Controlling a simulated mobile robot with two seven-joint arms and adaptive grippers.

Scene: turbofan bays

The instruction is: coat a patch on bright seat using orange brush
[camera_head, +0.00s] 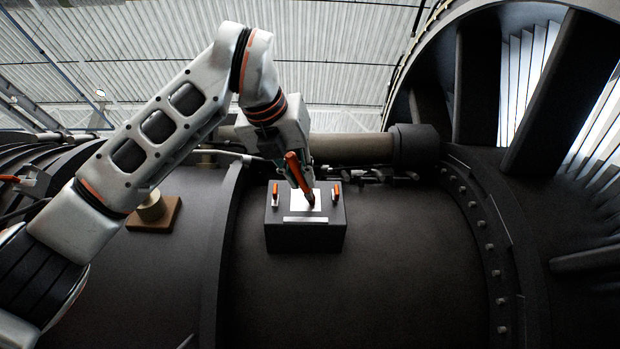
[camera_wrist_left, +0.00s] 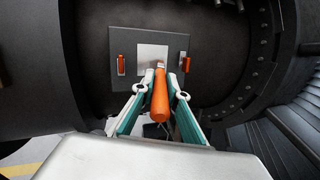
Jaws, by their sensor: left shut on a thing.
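The orange brush (camera_head: 299,172) is held in my left gripper (camera_head: 285,163), its tip pointing down at the bright seat (camera_head: 298,200). In the left wrist view the orange brush (camera_wrist_left: 160,97) lies between the two fingers of my left gripper (camera_wrist_left: 160,92), which is shut on it. Its tip overlaps the lower right part of the bright seat (camera_wrist_left: 150,52). I cannot tell whether the tip touches the surface. The seat is a pale square on a dark box (camera_head: 305,238). My right gripper is in neither view.
Small orange-marked fittings flank the seat, one at left (camera_head: 275,194) and one at right (camera_head: 335,192). A pale label strip (camera_head: 305,219) lies below it. A tan cylinder on a brown block (camera_head: 152,212) stands left. A thick pipe (camera_head: 350,149) runs behind the box.

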